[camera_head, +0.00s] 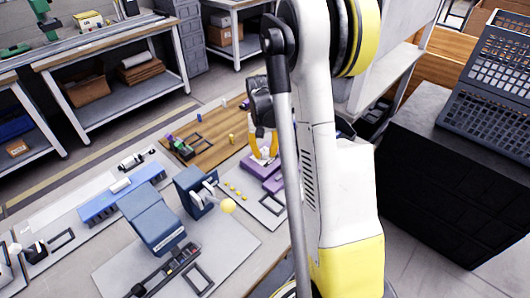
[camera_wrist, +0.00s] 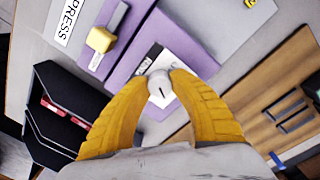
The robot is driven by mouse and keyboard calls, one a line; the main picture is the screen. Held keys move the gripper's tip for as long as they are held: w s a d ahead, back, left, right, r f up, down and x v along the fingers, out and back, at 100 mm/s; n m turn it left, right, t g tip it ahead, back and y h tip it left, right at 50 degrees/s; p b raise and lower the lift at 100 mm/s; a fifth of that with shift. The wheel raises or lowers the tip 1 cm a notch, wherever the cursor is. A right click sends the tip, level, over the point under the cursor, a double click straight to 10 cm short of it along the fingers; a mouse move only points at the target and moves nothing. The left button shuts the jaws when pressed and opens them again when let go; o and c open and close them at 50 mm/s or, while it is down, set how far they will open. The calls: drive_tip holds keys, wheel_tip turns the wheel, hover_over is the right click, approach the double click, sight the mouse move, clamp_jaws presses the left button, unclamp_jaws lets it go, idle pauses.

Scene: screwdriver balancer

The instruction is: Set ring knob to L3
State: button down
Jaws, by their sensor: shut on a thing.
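The ring knob (camera_wrist: 160,84) is a light grey round knob with a dark pointer line. It stands on a purple device (camera_wrist: 178,37) with a pale label plate beside the knob. My gripper (camera_wrist: 161,92), with yellow ribbed fingers, is shut around the knob in the wrist view. The label marks around the knob are mostly hidden by the fingers, so I cannot read its setting. In the head view my gripper (camera_head: 264,151) is over the purple device (camera_head: 263,170), and the knob is hidden there.
A yellow cube-shaped knob (camera_wrist: 100,39) is on the purple device near a "PRESS" label (camera_wrist: 67,20). A black holder with red parts (camera_wrist: 60,112) lies to the left. A wooden board (camera_wrist: 275,90) is to the right.

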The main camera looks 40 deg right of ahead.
sight(263, 152)
idle(0.4)
drive_tip(key=c, duration=1.1)
unclamp_jaws()
drive_tip(key=r, duration=1.2)
drive_tip(key=shift+w+a, duration=0.2)
drive_tip(key=shift+a, duration=0.05)
